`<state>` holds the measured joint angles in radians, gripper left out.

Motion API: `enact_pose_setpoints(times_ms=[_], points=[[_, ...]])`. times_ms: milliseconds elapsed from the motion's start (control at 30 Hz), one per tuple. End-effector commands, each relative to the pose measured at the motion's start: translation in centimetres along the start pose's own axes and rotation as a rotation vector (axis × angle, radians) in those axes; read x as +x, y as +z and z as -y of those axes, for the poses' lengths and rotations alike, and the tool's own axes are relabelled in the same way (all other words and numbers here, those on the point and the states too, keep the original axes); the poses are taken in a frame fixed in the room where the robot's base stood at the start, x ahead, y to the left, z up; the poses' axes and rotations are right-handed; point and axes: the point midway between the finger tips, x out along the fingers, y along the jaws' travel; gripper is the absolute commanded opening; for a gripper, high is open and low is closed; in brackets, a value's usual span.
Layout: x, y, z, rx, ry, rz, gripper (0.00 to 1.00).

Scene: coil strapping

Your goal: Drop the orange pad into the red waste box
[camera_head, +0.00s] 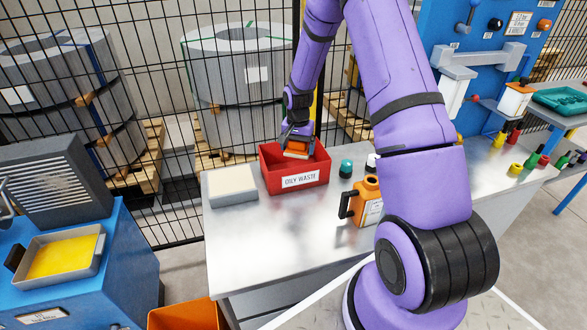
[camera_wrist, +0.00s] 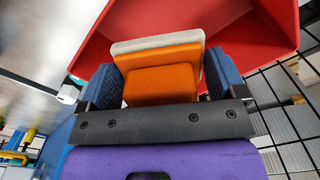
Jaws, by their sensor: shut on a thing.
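The red waste box (camera_head: 268,177), labelled "OILY WASTE", stands open on the metal table; its red inside fills the upper part of the wrist view (camera_wrist: 262,45). My gripper (camera_head: 297,143) is over the box's opening, pointing down. It is shut on the orange pad (camera_head: 298,147), which has a pale layer along one side. In the wrist view the orange pad (camera_wrist: 160,80) sits between the two blue fingers of my gripper (camera_wrist: 162,85). The pad is at about rim height in the head view; whether it touches the box cannot be told.
A grey-white block (camera_head: 232,186) lies left of the box. A black mesh fence (camera_head: 160,210) runs behind the table. The table front is clear.

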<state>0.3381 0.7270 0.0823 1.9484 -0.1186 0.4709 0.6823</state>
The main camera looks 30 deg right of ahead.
Motion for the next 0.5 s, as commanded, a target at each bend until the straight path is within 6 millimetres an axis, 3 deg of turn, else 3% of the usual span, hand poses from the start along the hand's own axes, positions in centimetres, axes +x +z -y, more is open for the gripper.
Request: enact_pose_setpoints(times_ms=[467,500], points=[[1.20,-0.01,0.00,0.001,0.000,-0.001,0.67],[1.20,-0.01,0.00,0.001,0.000,-0.001,0.92]])
